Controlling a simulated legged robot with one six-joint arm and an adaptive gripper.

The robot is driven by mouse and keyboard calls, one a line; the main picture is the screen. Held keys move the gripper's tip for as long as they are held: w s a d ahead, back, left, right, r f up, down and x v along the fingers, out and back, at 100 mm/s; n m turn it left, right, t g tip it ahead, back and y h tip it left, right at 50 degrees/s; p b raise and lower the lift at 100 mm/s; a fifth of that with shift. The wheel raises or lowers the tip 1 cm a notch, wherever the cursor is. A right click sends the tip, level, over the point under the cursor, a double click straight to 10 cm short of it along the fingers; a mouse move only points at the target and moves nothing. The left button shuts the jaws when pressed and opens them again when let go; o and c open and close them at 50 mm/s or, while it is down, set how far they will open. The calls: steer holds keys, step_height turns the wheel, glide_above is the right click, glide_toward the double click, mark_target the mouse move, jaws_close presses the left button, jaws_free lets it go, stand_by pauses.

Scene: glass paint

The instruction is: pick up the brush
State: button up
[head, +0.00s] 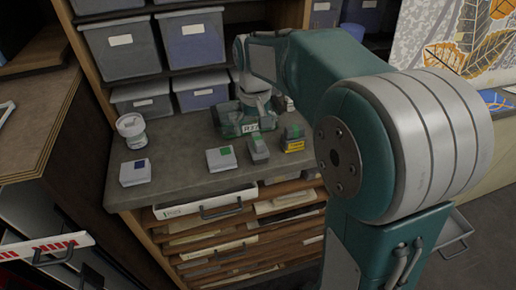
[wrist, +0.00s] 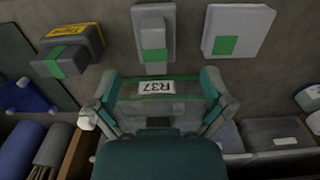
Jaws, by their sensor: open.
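I cannot pick out a brush with certainty in either view. My gripper (wrist: 161,76) is open, with its two teal fingers spread wide over the counter in the wrist view. A clear piece with a white R37 label (wrist: 156,87) and green edges shows between the fingers; I cannot tell whether they touch it. It also shows in the head view (head: 251,127). A grey block with a green patch (wrist: 153,40) lies just beyond the fingertips. My gripper (head: 250,115) is partly hidden by my own arm in the head view.
The grey counter (head: 180,143) also holds a white box with a green patch (head: 221,158), a white box with a blue patch (head: 135,172), a white jar (head: 131,126) and a yellow-and-dark block (head: 293,144). Bins (head: 143,99) stand behind. A drawer (head: 205,206) is below.

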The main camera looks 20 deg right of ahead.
mark_target(257, 138)
steer(key=f, duration=0.5)
steer(key=shift+s+d+f, duration=0.1)
steer(key=shift+s+d, duration=0.15)
steer(key=shift+s, duration=0.1)
steer(key=shift+d+f, duration=0.1)
steer(key=shift+d, duration=0.1)
steer(key=shift+a, duration=0.35)
steer(key=c, duration=1.2)
